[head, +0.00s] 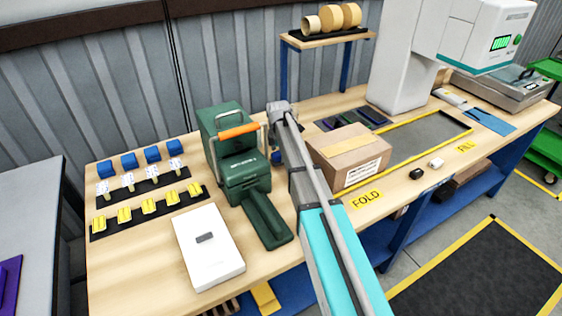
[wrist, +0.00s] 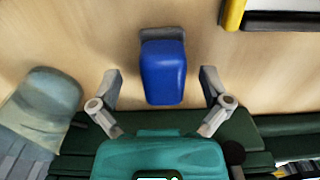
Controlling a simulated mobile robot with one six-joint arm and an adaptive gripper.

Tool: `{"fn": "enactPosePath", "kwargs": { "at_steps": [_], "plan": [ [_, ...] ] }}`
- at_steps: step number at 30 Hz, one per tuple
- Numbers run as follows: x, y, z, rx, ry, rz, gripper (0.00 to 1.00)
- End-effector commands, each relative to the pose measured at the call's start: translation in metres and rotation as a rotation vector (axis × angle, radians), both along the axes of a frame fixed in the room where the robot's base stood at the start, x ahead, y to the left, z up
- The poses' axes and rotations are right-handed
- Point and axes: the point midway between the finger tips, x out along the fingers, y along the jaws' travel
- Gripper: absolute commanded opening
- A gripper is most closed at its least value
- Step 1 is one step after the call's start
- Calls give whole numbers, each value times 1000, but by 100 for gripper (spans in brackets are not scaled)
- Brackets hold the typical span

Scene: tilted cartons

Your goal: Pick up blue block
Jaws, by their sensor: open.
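A blue block (wrist: 163,75) with rounded edges is near the centre of the wrist view, over the wooden table top, with a grey piece along its far edge. My gripper (wrist: 162,90) is open, with one finger to the left and one to the right of the block. Gaps show on both sides, and I see no contact. In the head view my arm hides the gripper. A small blue patch (head: 277,157) shows beside the arm, right of the green machine; I cannot tell whether it is this block.
The green machine (head: 238,150) stands close left of my arm, and a carton (head: 349,152) close right. Several other blue blocks (head: 130,162) line the table's back left. A white box (head: 208,245) lies in front. A yellow-edged area (head: 425,135) is on the right.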

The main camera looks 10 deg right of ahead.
Motion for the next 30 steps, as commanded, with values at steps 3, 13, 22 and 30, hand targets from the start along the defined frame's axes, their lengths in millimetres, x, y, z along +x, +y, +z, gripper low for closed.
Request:
{"fn": "enactPosePath", "kwargs": {
  "at_steps": [3, 13, 22, 30],
  "plan": [
    [0, 0, -11, 0, 0, 0, 97],
    [0, 0, -15, 0, 0, 0, 97],
    [0, 0, -15, 0, 0, 0, 97],
    [0, 0, -15, 0, 0, 0, 77]
  ]
}}
